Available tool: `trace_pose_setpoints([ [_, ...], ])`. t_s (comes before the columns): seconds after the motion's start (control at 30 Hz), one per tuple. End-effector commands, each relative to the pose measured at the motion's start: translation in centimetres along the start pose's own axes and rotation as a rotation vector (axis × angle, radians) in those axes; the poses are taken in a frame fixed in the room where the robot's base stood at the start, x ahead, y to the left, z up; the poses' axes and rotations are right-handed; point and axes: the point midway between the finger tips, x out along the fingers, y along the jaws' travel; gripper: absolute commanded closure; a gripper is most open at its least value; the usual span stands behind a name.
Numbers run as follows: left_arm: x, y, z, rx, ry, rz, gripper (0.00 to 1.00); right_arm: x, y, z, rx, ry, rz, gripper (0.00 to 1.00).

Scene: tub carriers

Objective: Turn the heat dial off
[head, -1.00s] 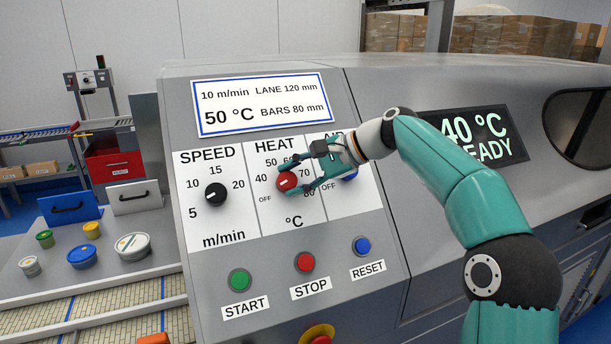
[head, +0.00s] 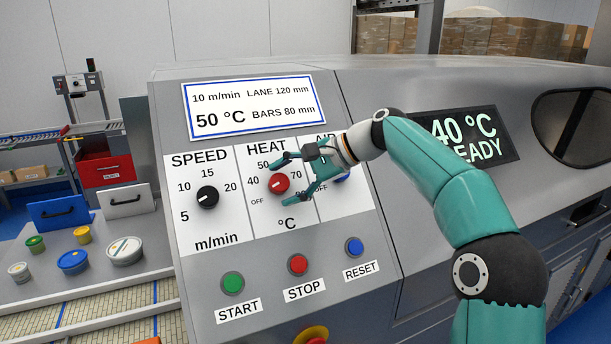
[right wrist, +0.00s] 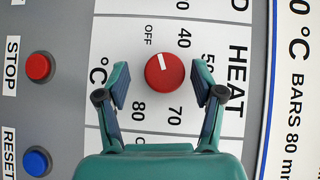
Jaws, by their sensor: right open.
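The red heat dial (head: 278,184) sits on the white HEAT panel between the SPEED and AIR dials. In the right wrist view the dial (right wrist: 164,71) has a white mark pointing between OFF and 40, nearer OFF. My right gripper (head: 281,181) is open, its fingers spread to either side of the dial. In the right wrist view the fingertips (right wrist: 160,82) stand clear of the dial, with gaps on both sides. The gripper covers part of the scale in the head view. My left gripper is not in view.
The black speed dial (head: 207,197) is left of the heat dial. The blue AIR dial (head: 342,177) is partly behind my gripper. Green start (head: 232,283), red stop (head: 298,264) and blue reset (head: 354,246) buttons lie below. The upper display (head: 254,105) reads 50 °C; the dark one (head: 470,135) reads 40 °C.

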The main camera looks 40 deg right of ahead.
Motion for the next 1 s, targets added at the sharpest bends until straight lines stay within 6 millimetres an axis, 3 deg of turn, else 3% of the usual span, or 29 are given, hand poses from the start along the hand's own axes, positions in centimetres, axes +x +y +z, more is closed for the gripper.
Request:
trace_pose_setpoints([
  [0.17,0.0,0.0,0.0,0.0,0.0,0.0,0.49,-1.8,-0.1,0.0,0.0,0.003,-0.004,0.33],
  [0.6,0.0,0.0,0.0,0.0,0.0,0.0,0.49,-10.0,0.2,-0.1,0.0,0.002,-0.001,0.33],
  [0.8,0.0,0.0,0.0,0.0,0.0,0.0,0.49,-11.7,0.4,0.0,0.002,0.0,0.003,0.33],
  [1.0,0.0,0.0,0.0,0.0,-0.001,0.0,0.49,-11.9,0.4,0.1,0.001,-0.001,0.004,0.33],
])
